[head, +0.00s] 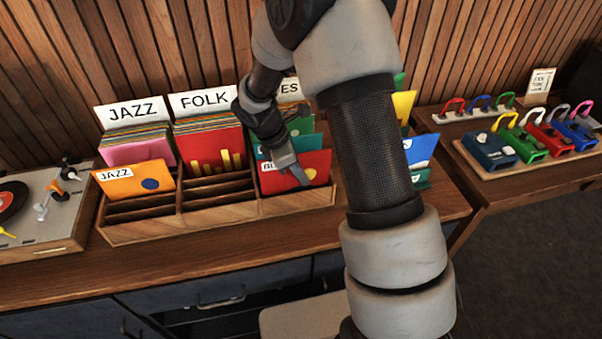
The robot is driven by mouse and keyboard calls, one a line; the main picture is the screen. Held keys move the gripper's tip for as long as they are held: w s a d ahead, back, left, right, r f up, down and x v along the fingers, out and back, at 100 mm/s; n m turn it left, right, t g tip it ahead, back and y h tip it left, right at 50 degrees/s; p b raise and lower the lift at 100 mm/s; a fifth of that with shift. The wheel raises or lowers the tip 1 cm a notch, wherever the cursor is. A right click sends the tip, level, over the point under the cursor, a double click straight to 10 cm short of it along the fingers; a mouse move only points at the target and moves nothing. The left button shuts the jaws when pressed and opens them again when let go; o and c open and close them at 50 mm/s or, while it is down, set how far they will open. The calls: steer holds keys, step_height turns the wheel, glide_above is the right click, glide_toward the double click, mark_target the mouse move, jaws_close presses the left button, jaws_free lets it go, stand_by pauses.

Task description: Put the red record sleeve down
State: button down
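The red record sleeve (317,170) has a white label starting "BL" and a yellow spot. It stands in the front of the right-hand section of the wooden record rack (150,232), below a partly hidden sign ending in "ES". My gripper (299,176) reaches down over its top edge. One finger lies against the sleeve's front and looks closed on it; the other finger is hidden behind it. Whether the sleeve's bottom edge rests on the rack floor is hard to tell. Green sleeves (305,143) stand behind it.
The folk section holds a red sleeve with yellow bars (212,152); its front slots are empty. An orange jazz sleeve (135,182) stands at left. A turntable (45,215) is far left. Coloured pedals (530,140) stand on the right table. My arm hides the rack's right part.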

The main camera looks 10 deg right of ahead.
steer(key=shift+f, duration=0.2)
steer(key=c, duration=2)
jaws_free()
